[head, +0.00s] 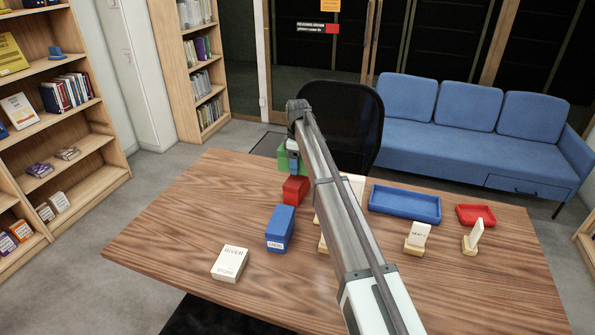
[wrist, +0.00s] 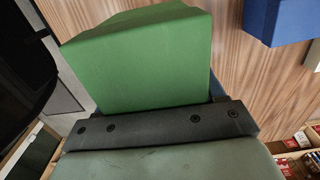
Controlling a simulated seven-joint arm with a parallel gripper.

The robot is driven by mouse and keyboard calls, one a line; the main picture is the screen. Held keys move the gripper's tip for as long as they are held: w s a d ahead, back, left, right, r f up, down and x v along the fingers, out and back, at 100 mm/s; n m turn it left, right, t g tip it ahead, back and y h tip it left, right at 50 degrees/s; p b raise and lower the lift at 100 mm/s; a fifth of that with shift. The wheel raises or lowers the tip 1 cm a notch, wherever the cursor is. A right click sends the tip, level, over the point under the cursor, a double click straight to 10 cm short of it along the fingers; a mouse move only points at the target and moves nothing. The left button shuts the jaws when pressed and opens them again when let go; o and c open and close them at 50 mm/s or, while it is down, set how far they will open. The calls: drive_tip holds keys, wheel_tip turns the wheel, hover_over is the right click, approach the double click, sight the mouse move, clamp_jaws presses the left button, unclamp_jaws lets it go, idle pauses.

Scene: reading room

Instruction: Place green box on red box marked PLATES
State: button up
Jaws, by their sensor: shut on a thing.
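The green box (head: 283,160) is in my gripper (head: 292,150), held near the far edge of the table. In the wrist view the green box (wrist: 140,60) fills the upper middle, just beyond the dark gripper bar. The red box (head: 295,190) stands on the table just below and in front of the green box in the head view. I cannot read a marking on the red box. My arm hides part of this area, and I cannot tell whether the green box touches the red one.
A blue box (head: 281,228) with a white label and a white box or book (head: 230,263) are nearer on the table (head: 170,240). A blue tray (head: 404,205), a red tray (head: 476,215) and cards in wooden stands (head: 417,238) are right of my arm. A black chair (head: 350,120) stands behind.

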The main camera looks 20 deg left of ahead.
drive_tip(key=shift+f, duration=1.7)
drive_tip(key=shift+f, duration=0.1)
drive_tip(key=o, duration=1.3)
wheel_tip(320, 180, up, 12)
drive_tip(key=shift+r, duration=0.1)
